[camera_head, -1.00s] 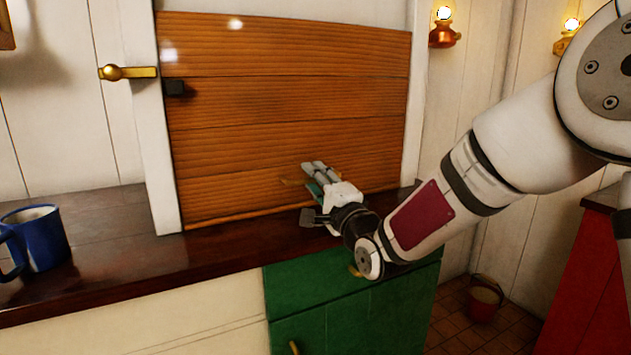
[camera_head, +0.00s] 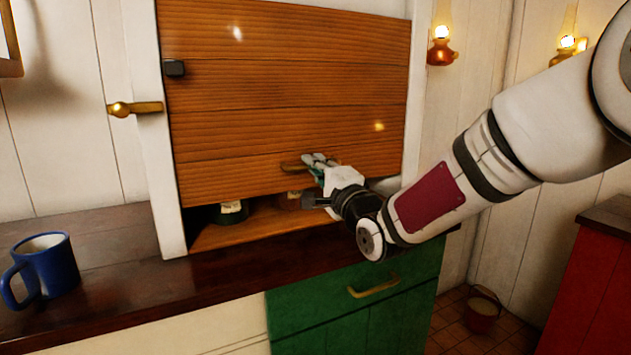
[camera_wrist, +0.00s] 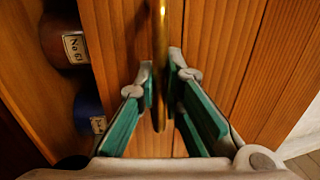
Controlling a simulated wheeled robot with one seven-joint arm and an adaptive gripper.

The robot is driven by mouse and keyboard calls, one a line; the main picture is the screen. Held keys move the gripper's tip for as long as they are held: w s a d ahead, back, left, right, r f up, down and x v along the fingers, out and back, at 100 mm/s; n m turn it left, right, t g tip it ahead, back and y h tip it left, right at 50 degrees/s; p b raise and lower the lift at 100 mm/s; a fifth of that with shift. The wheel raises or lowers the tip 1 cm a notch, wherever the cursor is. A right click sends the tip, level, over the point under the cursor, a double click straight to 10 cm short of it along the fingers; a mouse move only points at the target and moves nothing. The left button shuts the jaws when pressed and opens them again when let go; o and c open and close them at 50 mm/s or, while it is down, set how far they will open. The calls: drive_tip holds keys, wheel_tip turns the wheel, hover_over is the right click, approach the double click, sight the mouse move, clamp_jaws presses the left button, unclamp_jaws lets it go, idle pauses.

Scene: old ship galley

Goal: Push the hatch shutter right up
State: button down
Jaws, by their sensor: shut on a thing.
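The hatch shutter (camera_head: 290,95) is a panel of orange-brown wooden planks in a white frame. Its lower edge stands a little above the sill, leaving a low gap with the hatch floor (camera_head: 250,232) showing. A brass handle (camera_head: 293,167) sits low on the shutter; in the wrist view the handle (camera_wrist: 160,60) runs between my fingers. My gripper (camera_head: 318,160) is shut on this handle, with its green-padded fingers on both sides of it in the wrist view (camera_wrist: 162,85). My gripper hides part of the handle in the head view.
Labelled jars (camera_head: 231,212) stand inside behind the shutter. A blue mug (camera_head: 47,268) stands on the dark counter (camera_head: 120,280). A green drawer (camera_head: 350,300) lies below my gripper.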

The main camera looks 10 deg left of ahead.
sight(308, 41)
wheel_tip(308, 41, up, 24)
drive_tip(key=p, duration=1.3)
drive_tip(key=shift+r, duration=0.1)
drive_tip(key=c, duration=1.7)
unclamp_jaws()
drive_tip(key=shift+r, duration=0.1)
drive_tip(key=shift+f, duration=0.2)
drive_tip(key=v, duration=1.2)
drive_tip(key=shift+d, duration=0.1)
